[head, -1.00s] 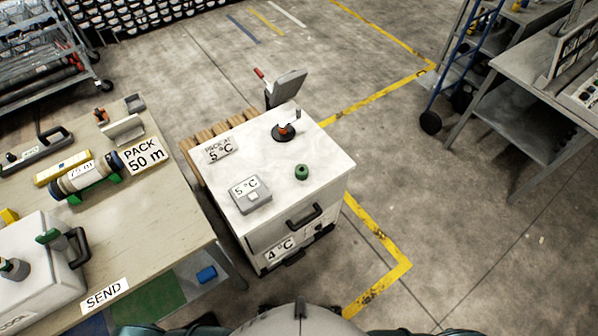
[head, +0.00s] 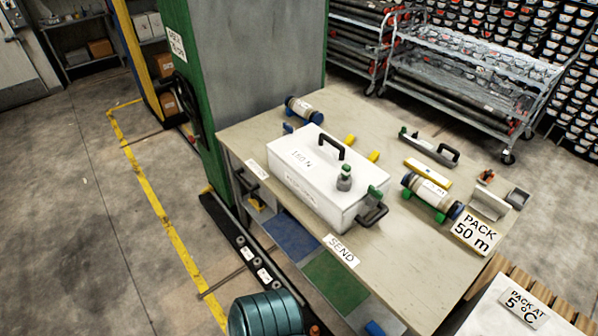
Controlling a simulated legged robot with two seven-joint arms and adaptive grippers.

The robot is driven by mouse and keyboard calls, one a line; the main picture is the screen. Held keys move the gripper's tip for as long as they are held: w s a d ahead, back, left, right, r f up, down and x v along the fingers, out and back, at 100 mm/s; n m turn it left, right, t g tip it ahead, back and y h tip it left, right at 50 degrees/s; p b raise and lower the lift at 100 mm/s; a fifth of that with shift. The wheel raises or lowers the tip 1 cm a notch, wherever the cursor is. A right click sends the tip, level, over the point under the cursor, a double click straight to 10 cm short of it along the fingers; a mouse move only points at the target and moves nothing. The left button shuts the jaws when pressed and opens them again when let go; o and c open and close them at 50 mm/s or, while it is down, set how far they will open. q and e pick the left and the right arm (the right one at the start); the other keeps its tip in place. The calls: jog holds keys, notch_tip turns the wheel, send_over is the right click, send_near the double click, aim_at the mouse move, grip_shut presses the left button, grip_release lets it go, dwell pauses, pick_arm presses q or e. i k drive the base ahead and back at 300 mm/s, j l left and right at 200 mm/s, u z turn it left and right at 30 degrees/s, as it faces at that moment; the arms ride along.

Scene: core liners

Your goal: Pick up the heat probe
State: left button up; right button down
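I cannot tell for sure which object is the heat probe. A small grey piece with a green cap (head: 344,178) stands upright on the lid of a white box (head: 300,172). A second green-topped piece (head: 374,196) sits at the box's right end, by a black handle. A small orange and black item (head: 486,176) lies at the right of the workbench (head: 400,262). Neither of my grippers is in view.
The "PACK 50 m" sign (head: 474,231) and a blue-ended cylinder on green supports (head: 430,190) are on the bench. A white cabinet top (head: 490,318) shows at lower right. A green-edged grey column (head: 255,70) stands behind. The floor left (head: 75,200) is clear.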

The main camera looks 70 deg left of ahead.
aim_at(346, 170)
jog(key=u, duration=1.9)
jog(key=i+j, duration=0.1)
jog(key=j, duration=0.15)
jog(key=z, duration=0.05)
